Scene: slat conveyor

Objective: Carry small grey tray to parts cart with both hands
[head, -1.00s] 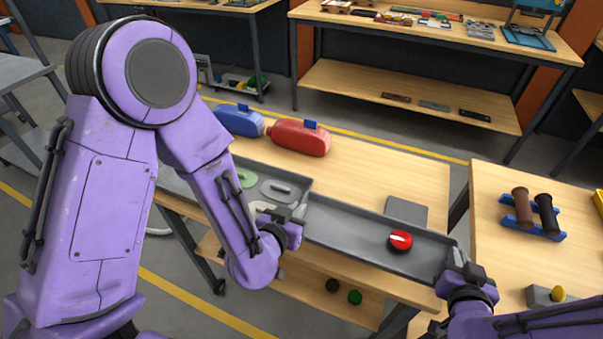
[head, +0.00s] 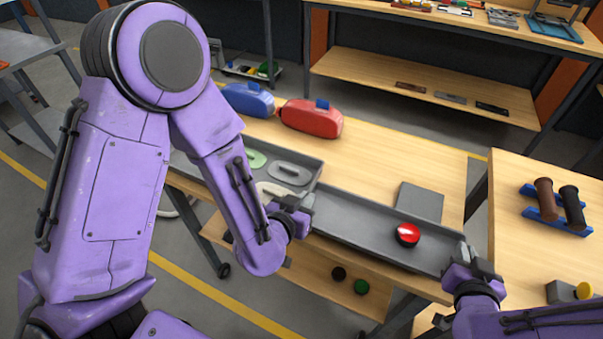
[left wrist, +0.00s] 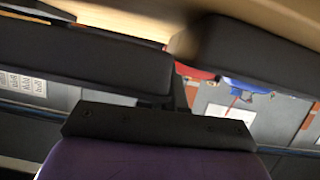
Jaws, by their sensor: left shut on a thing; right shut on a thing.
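The small grey tray (head: 360,228) is long and shallow, with a red and white round part (head: 407,235) in it. It lies level along the front edge of a wooden-topped bench (head: 400,155); I cannot tell whether it touches the top. My left gripper (head: 303,203) is shut on its left end. My right gripper (head: 465,257) is shut on its right end. In the left wrist view my dark fingers (left wrist: 178,70) fill the middle, and the grip itself is hidden. I cannot tell which piece of furniture is the parts cart.
Another grey tray (head: 312,172) with green and grey pieces adjoins on the left. Blue (head: 248,99) and red (head: 312,118) containers and a grey plate (head: 420,202) are on the bench. A right-hand table (head: 530,255) holds a blue rack (head: 550,217). Grey floor lies in front.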

